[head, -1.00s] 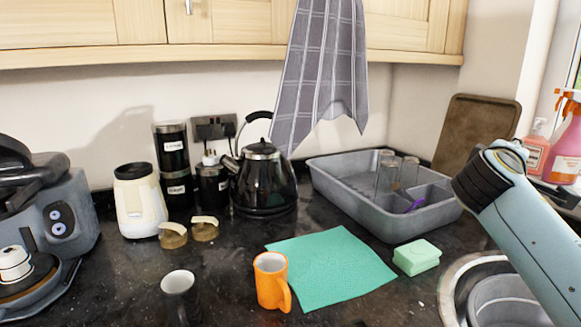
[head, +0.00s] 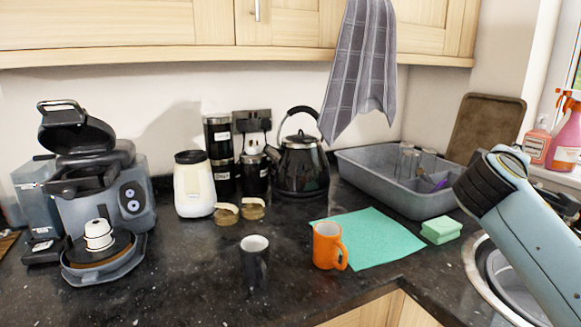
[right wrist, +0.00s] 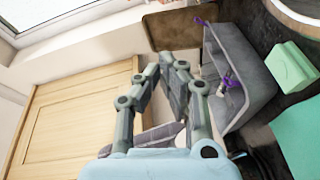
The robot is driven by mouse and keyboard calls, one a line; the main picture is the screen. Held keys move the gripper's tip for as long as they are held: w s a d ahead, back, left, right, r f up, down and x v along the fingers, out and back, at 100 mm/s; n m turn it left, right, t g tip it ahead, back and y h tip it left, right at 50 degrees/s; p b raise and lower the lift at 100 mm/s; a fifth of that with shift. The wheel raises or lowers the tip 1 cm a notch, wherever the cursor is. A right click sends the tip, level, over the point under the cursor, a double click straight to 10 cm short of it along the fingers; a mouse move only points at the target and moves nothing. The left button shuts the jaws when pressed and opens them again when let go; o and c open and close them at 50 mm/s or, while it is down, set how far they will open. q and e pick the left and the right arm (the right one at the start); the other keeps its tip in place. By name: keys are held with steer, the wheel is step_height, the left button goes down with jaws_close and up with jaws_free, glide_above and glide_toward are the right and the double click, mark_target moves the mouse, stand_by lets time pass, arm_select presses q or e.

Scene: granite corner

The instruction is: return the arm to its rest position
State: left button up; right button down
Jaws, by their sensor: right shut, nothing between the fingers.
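My right arm (head: 525,225) comes in from the right edge of the head view, bent at a dark joint, above the sink. Its gripper is outside that view. In the right wrist view my right gripper (right wrist: 164,70) is shut, its fingers close together with nothing held. Behind it there are a wooden cupboard front (right wrist: 70,120) and a grey dish tray (right wrist: 240,65). My left gripper is in neither view.
The grey dish tray (head: 385,185), a green sponge (head: 441,230) and a sink (head: 490,272) lie near the arm. An orange mug (head: 326,246) and a dark mug (head: 254,262) stand near the counter's front. A coffee machine (head: 100,190) stands left. A towel (head: 362,70) hangs above.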

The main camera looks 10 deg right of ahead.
steer(key=s+a+f+m+g+y, duration=0.1)
steer(key=s+a+f+y, duration=0.25)
steer(key=s+f, duration=0.3)
steer(key=s+a+f+m+g+y, duration=0.1)
steer(key=s+a+f+y, duration=0.3)
steer(key=f, duration=0.4)
steer(key=s+a+f+m+g+y, duration=0.1)
steer(key=s+a+f+g+y, duration=0.15)
steer(key=s+a, duration=0.6)
steer(key=s+a+f+g+y, duration=0.25)
steer(key=s+a+f, duration=0.2)
steer(key=s, duration=0.65)
step_height(320, 180, down, 30)
steer(key=s+d+b, duration=0.2)
steer(key=d+b, duration=0.1)
steer(key=b, duration=0.3)
arm_select(q)
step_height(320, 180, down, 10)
steer(key=b, duration=0.4)
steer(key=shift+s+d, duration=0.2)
arm_select(e)
steer(key=s+f+m+g, duration=0.1)
steer(key=s+f, duration=1.7)
steer(key=f, duration=0.3)
steer(key=shift+d+g+y, duration=0.3)
steer(key=shift+d+y, duration=0.05)
steer(key=shift+y, duration=0.1)
